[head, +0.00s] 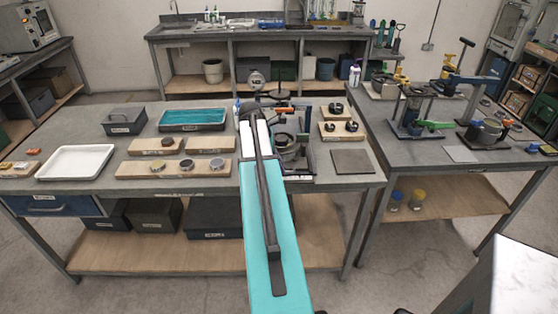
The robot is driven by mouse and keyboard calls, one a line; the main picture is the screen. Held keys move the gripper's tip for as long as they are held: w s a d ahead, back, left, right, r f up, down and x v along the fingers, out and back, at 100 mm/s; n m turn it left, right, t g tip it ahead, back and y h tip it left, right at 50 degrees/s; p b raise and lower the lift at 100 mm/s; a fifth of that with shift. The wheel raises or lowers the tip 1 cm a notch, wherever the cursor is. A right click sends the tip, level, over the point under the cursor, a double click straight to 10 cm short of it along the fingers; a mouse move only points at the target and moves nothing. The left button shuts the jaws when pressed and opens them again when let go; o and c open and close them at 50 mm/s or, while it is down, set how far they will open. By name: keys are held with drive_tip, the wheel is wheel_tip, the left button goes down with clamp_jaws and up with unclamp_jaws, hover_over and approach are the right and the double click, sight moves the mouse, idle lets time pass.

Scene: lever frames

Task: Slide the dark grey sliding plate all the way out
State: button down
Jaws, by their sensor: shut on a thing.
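A dark grey square plate (353,161) lies flat at the front right of the middle bench; I cannot tell whether it is the sliding plate. Left of it stands a dark frame (311,158) with a round dark fixture (290,150) and an orange-tipped bar near its top. My teal arm reaches up from the bottom of the view and covers the left side of this frame. My gripper's fingertips are hidden by my arm and the fixture. I cannot see what they touch.
On the middle bench are a white tray (45,176), a blue-lined tray (160,127), a lidded grey box (124,130) and wooden blocks with dark knobs. The right bench (380,128) holds more lever frames. A pale table corner (520,280) is at lower right.

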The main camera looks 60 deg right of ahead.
drive_tip(key=shift+s+a, duration=0.2)
drive_tip(key=shift+a, duration=0.1)
drive_tip(key=shift+f, duration=0.1)
drive_tip(key=c, duration=1.8)
unclamp_jaws()
drive_tip(key=shift+a, duration=0.1)
drive_tip(key=shift+c, duration=0.2)
drive_tip(key=shift+r, duration=0.2)
drive_tip(key=shift+w+r+b, duration=0.3)
drive_tip(key=shift+w+r, duration=0.05)
drive_tip(key=shift+r, duration=0.4)
drive_tip(key=b+v, duration=0.2)
drive_tip(key=v, duration=1)
drive_tip(key=shift+s+a, duration=0.1)
